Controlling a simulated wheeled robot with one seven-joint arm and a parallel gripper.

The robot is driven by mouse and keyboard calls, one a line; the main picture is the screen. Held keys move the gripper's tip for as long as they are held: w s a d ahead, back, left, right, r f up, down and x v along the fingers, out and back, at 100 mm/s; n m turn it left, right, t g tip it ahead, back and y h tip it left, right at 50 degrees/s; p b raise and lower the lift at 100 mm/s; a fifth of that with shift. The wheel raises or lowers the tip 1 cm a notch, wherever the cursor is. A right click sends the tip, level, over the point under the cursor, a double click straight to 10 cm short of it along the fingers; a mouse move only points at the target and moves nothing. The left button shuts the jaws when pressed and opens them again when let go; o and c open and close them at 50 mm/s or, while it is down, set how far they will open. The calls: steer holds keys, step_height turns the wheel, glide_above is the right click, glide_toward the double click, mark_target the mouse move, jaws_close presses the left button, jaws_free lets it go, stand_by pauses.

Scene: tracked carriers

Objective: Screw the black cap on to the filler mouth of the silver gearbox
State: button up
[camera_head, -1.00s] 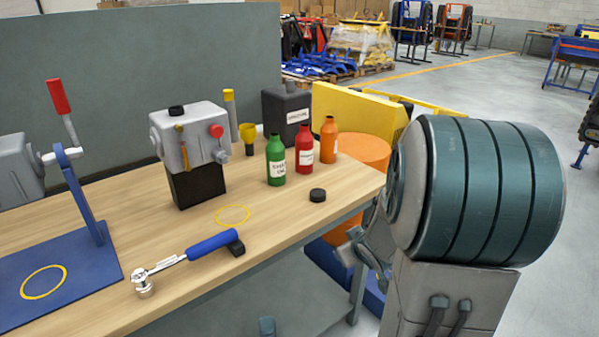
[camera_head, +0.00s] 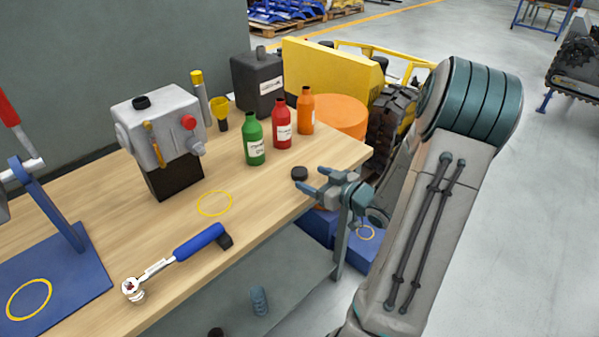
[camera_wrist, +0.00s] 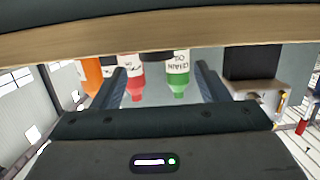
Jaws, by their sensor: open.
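The black cap (camera_head: 299,173) lies flat on the wooden bench near its right edge, in front of the bottles. The silver gearbox (camera_head: 160,122) stands upright on a black block further left. A dark round piece (camera_head: 141,102) sits on its top; I cannot tell whether this is the filler mouth. My gripper (camera_head: 313,179) is open and empty at the bench's right edge, its fingers pointing left at the cap, close beside it. In the wrist view, which is upside down, the open fingers (camera_wrist: 162,84) show with a dark shape between them that may be the cap.
Green (camera_head: 254,140), red (camera_head: 282,125) and orange (camera_head: 305,112) bottles stand just behind the cap. A dark canister (camera_head: 258,82) is behind them. A blue-handled ratchet (camera_head: 175,260) lies at the front. The bench between cap and gearbox, with a yellow ring (camera_head: 214,202), is clear.

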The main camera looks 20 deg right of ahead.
mark_target(300, 171)
steer(key=x, duration=0.8)
steer(key=shift+w+d, duration=0.15)
steer(key=c, duration=1)
